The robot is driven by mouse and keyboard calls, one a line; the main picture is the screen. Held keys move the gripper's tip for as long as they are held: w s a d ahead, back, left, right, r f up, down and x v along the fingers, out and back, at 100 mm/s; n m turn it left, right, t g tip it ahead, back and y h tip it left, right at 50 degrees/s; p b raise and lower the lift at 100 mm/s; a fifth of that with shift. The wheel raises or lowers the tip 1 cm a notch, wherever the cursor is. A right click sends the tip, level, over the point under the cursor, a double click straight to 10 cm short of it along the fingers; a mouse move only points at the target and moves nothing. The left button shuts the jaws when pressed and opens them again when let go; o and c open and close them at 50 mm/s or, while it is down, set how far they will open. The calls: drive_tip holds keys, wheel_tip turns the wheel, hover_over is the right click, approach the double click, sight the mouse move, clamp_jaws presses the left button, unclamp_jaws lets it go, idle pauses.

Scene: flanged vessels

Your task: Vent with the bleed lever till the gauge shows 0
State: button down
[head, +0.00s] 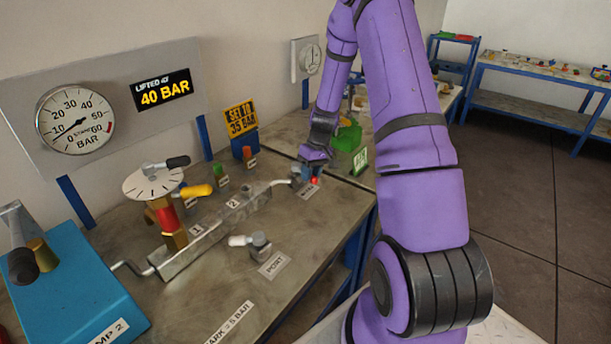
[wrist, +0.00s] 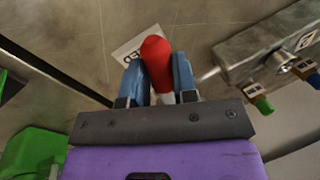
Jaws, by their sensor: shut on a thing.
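The bleed lever's red handle (wrist: 157,62) sits between the two blue fingers of my gripper (wrist: 160,78) in the wrist view. My gripper is shut on it. A partly covered label (wrist: 137,50) lies beside it. In the head view, my gripper (head: 310,170) is at the far end of the manifold, and a bit of the red lever (head: 314,180) shows below it. The lever's base is mostly hidden by my fingers. The round gauge (head: 75,119) is on the grey panel at left. Its dark needle seems to point low left, near 0; the exact reading is too small to tell.
A metal manifold (head: 215,228) with green and orange valves runs along the bench (head: 320,222). A yellow-handled valve (head: 195,191), a port lever (head: 250,241) and a blue pump (head: 70,300) stand nearer. A green block (head: 347,136) stands behind my gripper. A display reads 40 BAR (head: 164,90).

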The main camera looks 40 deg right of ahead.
drive_tip(key=shift+w+d+n+g, duration=0.1)
drive_tip(key=shift+d+n+g, duration=0.1)
drive_tip(key=shift+d+n, duration=0.5)
drive_tip(key=shift+w+d+n+g, duration=0.1)
drive_tip(key=shift+d+n+g, duration=0.2)
drive_tip(key=shift+n, duration=0.6)
drive_tip(key=shift+d, duration=0.1)
drive_tip(key=c, duration=0.9)
unclamp_jaws()
drive_tip(key=shift+r, duration=0.1)
drive_tip(key=s+v, duration=0.1)
drive_tip(key=v, duration=0.9)
drive_tip(key=shift+w+r, duration=0.35)
drive_tip(key=shift+w, duration=0.1)
